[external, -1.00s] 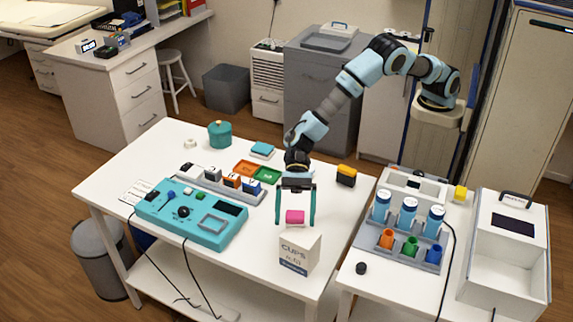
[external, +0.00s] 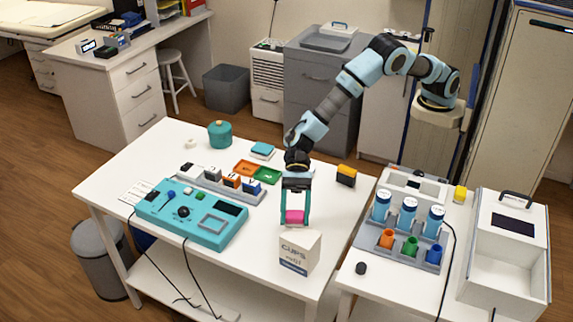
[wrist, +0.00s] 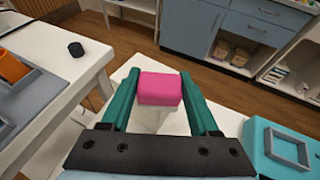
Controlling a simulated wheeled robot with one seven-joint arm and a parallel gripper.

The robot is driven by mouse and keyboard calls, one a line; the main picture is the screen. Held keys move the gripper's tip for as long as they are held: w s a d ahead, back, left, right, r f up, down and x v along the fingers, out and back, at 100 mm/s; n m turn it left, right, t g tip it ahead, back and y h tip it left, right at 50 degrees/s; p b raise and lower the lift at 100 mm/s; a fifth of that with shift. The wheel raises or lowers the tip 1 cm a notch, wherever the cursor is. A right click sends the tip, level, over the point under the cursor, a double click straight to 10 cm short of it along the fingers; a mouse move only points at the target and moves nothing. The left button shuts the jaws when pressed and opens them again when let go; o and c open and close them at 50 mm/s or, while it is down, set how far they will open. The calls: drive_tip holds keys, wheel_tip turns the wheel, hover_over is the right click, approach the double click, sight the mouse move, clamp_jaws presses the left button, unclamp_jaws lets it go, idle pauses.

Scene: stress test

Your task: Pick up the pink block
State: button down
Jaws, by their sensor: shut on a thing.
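The pink block (external: 294,216) is between the two teal fingers of my gripper (external: 295,218), over the white table near its front right part. In the wrist view the pink block (wrist: 160,88) sits between the fingertips, with both fingers of my gripper (wrist: 160,90) against its sides. My gripper is shut on it. I cannot tell whether the block touches the table or is just above it.
A teal control panel (external: 192,215) lies to the left on the white table (external: 150,160). A grey rack (external: 425,256) with bottles and colored cups stands on the right table. A black knob (external: 361,268) lies near that table's edge.

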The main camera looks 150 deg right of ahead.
wheel_tip(320, 180, up, 9)
drive_tip(key=b, duration=0.3)
drive_tip(key=shift+f, duration=0.1)
drive_tip(key=shift+w+a+r, duration=0.25)
drive_tip(key=shift+a, duration=0.05)
drive_tip(key=w+a+b, duration=0.2)
drive_tip(key=p, duration=0.2)
hover_over(301, 235)
wheel_tip(301, 235, down, 4)
drive_tip(key=shift+d+f, duration=0.1)
drive_tip(key=shift+f, duration=0.15)
wheel_tip(301, 235, down, 4)
drive_tip(key=shift+f+p, duration=0.25)
drive_tip(key=shift+p, duration=0.2)
drive_tip(key=shift+f+b, duration=0.25)
drive_tip(key=shift+b, duration=0.1)
drive_tip(key=shift+c, duration=0.7)
unclamp_jaws()
drive_tip(key=shift+r, duration=0.1)
